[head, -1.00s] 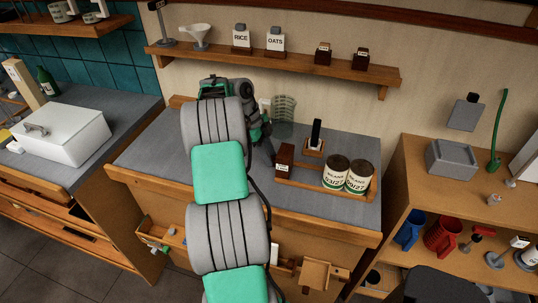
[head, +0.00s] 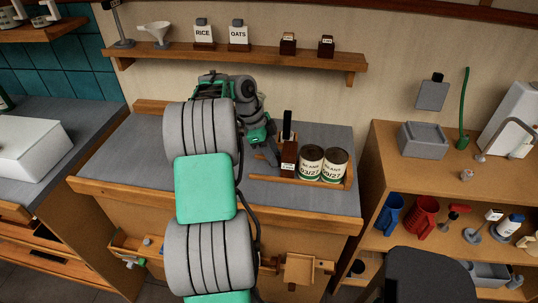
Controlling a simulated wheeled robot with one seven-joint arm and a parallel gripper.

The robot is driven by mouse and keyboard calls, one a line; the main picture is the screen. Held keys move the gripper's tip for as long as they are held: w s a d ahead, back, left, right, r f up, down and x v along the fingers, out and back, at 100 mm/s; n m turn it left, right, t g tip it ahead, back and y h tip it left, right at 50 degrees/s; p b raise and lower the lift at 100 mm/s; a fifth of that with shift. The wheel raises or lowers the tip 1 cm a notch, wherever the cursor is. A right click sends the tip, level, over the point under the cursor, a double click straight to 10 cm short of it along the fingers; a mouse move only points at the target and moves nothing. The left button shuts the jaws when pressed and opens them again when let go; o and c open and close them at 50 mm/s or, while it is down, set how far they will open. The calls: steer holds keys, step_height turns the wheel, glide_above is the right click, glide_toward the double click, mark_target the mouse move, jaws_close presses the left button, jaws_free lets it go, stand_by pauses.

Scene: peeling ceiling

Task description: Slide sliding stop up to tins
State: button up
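The sliding stop (head: 289,156), a small dark brown block with a white label, stands on a low wooden rack (head: 320,184) on the grey counter. Two tins (head: 311,163) (head: 335,165) with dark brown tops and pale, green-edged labels stand side by side at its right. The stop is beside the left tin, with little or no gap; exact contact cannot be told. My gripper (head: 269,153) is low at the left side of the stop, touching or very close to it. Its fingers are small and partly hidden, so their opening is unclear.
A black upright piece (head: 287,125) stands just behind the stop. A wall shelf (head: 240,62) with jars and a funnel runs above. A wooden cabinet (head: 400,150) with mugs stands at the right. The counter (head: 120,160) left of my arm is clear.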

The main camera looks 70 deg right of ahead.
steer(key=shift+o, duration=0.8)
steer(key=shift+s, duration=0.15)
steer(key=shift+o, duration=1.2)
steer(key=p+v, duration=0.2)
steer(key=v, duration=0.6)
steer(key=shift+p, duration=0.3)
